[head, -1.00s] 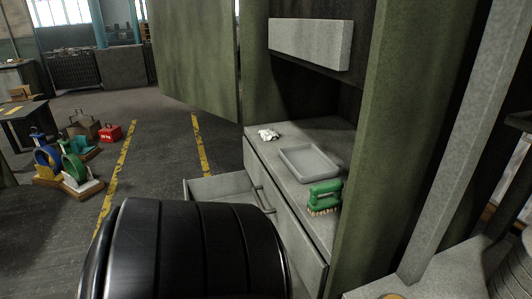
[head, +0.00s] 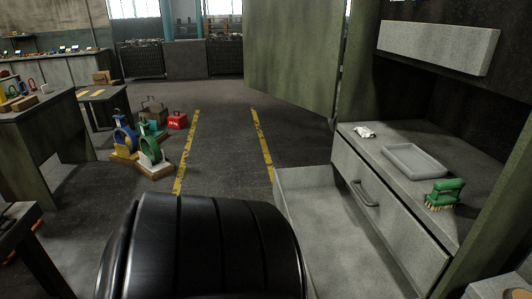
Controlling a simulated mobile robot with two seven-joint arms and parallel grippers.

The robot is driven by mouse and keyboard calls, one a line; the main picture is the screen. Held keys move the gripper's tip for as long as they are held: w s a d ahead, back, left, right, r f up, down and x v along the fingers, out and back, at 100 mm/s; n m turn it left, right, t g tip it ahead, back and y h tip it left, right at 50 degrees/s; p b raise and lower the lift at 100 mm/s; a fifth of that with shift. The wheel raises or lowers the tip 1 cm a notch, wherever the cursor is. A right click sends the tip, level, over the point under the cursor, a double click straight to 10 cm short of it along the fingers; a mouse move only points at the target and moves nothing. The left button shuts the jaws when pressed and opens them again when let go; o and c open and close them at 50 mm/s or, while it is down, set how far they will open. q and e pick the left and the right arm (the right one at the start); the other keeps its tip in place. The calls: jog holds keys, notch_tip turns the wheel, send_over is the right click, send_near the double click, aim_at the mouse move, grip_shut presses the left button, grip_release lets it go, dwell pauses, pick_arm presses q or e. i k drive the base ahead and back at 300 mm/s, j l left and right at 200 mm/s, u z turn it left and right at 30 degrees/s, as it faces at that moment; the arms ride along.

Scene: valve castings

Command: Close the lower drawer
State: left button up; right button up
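The lower drawer (head: 325,240) is pulled out of the grey cabinet (head: 400,215) at right, below a shut upper drawer with a bar handle (head: 364,194). The inside of the lower drawer looks empty. Its near left part is hidden behind a large black rounded part of mine at the bottom of the head view. Neither of my grippers is in view.
On the cabinet top are a grey tray (head: 414,160), a green brush (head: 444,193) and a crumpled white thing (head: 364,132). A green door (head: 293,75) stands open behind. Valve castings (head: 150,155) and a red box (head: 177,120) are on the floor at left. Floor between yellow lines is clear.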

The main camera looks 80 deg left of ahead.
aim_at(346, 255)
jog(key=u, duration=1.65)
